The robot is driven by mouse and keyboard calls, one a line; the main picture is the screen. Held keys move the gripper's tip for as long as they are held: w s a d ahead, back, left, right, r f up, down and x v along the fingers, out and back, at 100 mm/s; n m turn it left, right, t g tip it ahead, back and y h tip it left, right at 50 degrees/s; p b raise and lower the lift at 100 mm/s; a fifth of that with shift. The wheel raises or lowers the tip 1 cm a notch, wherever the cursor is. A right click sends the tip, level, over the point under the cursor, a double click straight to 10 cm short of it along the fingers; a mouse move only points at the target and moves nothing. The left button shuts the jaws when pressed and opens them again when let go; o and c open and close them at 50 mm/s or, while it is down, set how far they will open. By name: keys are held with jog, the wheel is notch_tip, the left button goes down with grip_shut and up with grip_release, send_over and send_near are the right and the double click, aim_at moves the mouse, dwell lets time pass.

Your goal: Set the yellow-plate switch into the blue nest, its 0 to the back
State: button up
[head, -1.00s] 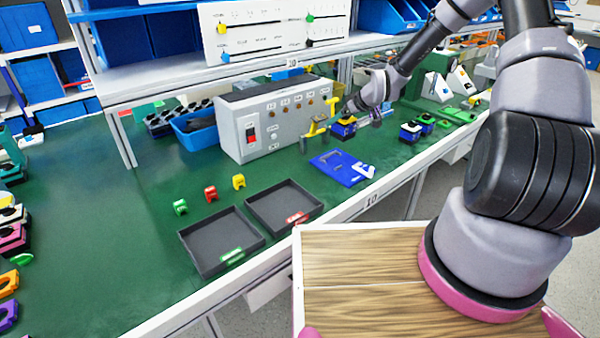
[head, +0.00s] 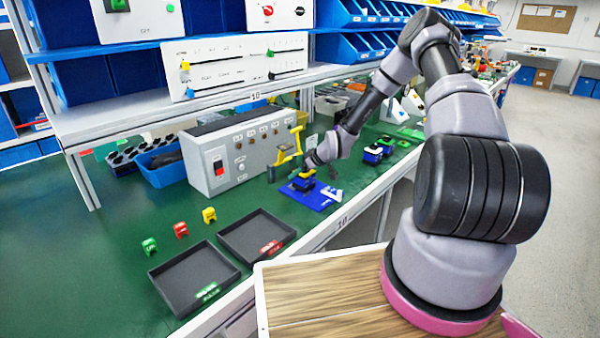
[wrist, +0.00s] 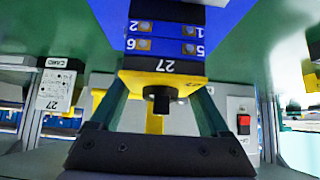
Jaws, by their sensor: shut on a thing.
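The yellow-plate switch (head: 303,184) has a blue and black body and a yellow plate. In the wrist view the switch (wrist: 165,68) shows a label 27, numbered terminals and a dark shaft; I cannot make out the 0. My gripper (wrist: 163,88) is shut on it, one finger on each side of the plate. In the head view my gripper (head: 307,170) holds it over the blue nest (head: 318,204). The nest also fills part of the top of the wrist view (wrist: 225,18). I cannot tell whether the switch touches the nest; the switch hides part of it.
A grey control box (head: 240,150) and a yellow stand (head: 290,147) are close behind. Other switches (head: 373,154) stand to the right. Two dark trays (head: 194,278) and small coloured blocks (head: 181,230) are at the front left. Open green bench lies left.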

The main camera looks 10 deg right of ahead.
jog(key=shift+f, duration=0.1)
jog(key=o, duration=1.4)
jog(key=shift+o, duration=0.2)
